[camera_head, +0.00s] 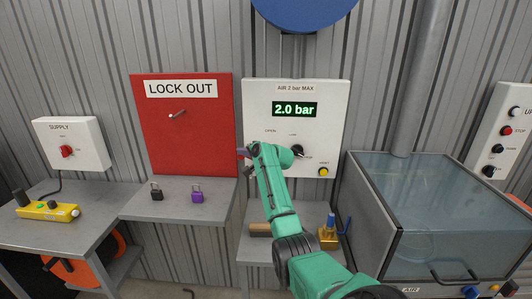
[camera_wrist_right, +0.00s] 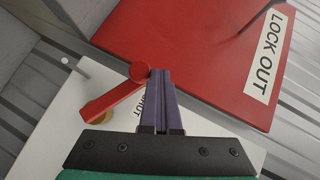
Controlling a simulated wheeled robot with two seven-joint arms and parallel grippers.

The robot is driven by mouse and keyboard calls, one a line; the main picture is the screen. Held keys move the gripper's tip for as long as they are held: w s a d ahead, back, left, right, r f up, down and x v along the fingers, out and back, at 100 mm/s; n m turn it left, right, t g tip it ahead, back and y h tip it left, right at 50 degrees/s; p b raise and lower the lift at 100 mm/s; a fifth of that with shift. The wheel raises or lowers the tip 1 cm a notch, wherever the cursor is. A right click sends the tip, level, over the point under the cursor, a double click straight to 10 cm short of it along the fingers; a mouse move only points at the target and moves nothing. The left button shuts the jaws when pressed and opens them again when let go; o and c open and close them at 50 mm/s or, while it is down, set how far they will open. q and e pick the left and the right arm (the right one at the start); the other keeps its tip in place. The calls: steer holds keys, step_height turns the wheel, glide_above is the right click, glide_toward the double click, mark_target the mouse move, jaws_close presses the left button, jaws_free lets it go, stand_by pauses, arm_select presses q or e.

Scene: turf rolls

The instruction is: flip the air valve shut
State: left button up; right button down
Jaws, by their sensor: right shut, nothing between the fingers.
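The air valve shows in the right wrist view as a red lever (camera_wrist_right: 108,98) with a round end, lying aslant in front of the white panel. A brass part shows partly beneath it. My right gripper (camera_wrist_right: 160,72) is shut and empty, its purple fingers side by side at the lever's round end. I cannot tell whether they touch it. The word SHUT on the panel is partly covered. In the head view my right gripper (camera_head: 243,153) is at the left edge of the air panel (camera_head: 335,125); the arm and gripper mostly hide the valve there. My left gripper is out of view.
The air panel reads 2.0 bar and carries a dark knob (camera_head: 298,151) and a yellow button (camera_head: 323,171). The red lock-out board (camera_head: 190,140) is close on the left, above a shelf with padlocks (camera_head: 197,193). A glass-topped cabinet (camera_head: 425,200) stands right.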

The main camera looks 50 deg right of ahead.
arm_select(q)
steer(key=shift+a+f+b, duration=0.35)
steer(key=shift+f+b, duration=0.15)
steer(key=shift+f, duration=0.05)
arm_select(e)
steer(key=shift+w+a+f, duration=0.25)
steer(key=shift+w+f, duration=0.2)
steer(key=shift+f, duration=0.35)
steer(key=shift+w+a+f, duration=0.25)
steer(key=shift+w+f, duration=0.2)
steer(key=shift+f, duration=0.5)
steer(key=shift+w, duration=0.1)
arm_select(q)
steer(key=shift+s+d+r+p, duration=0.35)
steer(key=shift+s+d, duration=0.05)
arm_select(e)
steer(key=s+a+r, duration=0.2)
steer(key=r, duration=0.3)
steer(key=s+a+r, duration=0.2)
steer(key=s+r, duration=0.1)
steer(key=r, duration=0.3)
steer(key=shift+s+a, duration=0.25)
steer(key=shift+a, duration=0.15)
steer(key=shift+w+a+f, duration=0.1)
steer(key=shift+w+a, duration=0.05)
